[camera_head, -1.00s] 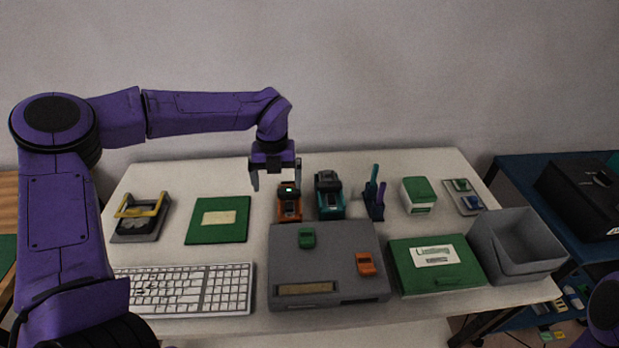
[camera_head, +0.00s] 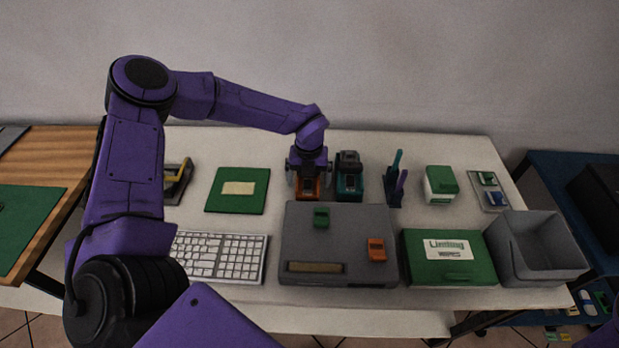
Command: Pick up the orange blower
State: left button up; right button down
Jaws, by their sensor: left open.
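The orange blower (camera_head: 309,194) stands on the white table behind the grey box, just left of a teal device. Its upper part is hidden by my left gripper. My left gripper (camera_head: 308,188) points down directly over the orange blower, its fingers at the blower's left and right sides. It is open; whether the fingers touch the blower I cannot tell. My right gripper is not in view.
A teal device (camera_head: 349,179) stands close on the right, then a pen holder (camera_head: 394,190). The grey box (camera_head: 335,225) with small green and orange pieces lies in front. A green mat (camera_head: 227,201) lies left, a green case (camera_head: 420,270) and grey bin (camera_head: 505,265) right.

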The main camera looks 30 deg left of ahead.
pick_arm(q)
jog(key=shift+s+r, duration=0.1)
jog(key=shift+s, duration=0.05)
jog(key=c, duration=1.3)
notch_tip(320, 180, up, 10)
jog(key=shift+f+b, duration=0.2)
jog(key=shift+b, duration=0.7)
jog(key=shift+r, duration=0.2)
jog(key=o, duration=0.5)
jog(key=shift+c, duration=0.7)
